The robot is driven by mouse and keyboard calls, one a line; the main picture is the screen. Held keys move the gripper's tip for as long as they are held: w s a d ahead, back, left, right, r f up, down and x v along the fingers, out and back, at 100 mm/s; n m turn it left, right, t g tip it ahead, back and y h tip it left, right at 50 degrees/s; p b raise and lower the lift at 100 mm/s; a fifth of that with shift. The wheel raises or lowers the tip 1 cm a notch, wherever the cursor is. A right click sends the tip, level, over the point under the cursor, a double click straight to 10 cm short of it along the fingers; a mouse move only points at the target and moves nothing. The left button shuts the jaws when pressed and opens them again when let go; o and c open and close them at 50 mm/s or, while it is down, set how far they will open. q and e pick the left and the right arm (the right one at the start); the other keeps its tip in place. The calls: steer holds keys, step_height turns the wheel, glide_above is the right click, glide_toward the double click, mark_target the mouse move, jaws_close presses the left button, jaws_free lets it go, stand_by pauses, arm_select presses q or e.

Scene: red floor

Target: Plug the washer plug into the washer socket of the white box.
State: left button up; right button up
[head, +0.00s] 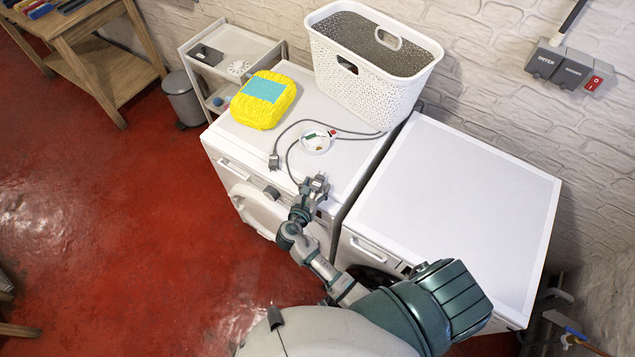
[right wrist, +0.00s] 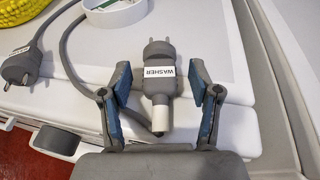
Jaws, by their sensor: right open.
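The washer plug (right wrist: 158,85) is grey with a white WASHER label and two prongs pointing away from me. In the right wrist view it lies between the open fingers of my right gripper (right wrist: 160,73), with a visible gap on each side. In the head view my right gripper (head: 316,182) is at the front edge of the left white machine's top and largely covers this plug. The socket box (head: 570,66) on the right wall looks grey. Its washer socket (head: 572,74) is the middle part, between another labelled socket and a red switch. My left gripper is out of view.
A second labelled plug (head: 273,161) lies left of my gripper. A small round dish (head: 316,141), a yellow package (head: 263,99) and a white basket (head: 372,62) stand on the left machine (head: 240,140). The right machine's top (head: 455,200) is clear.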

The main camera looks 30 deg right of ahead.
jaws_close()
steer(key=shift+a, duration=0.1)
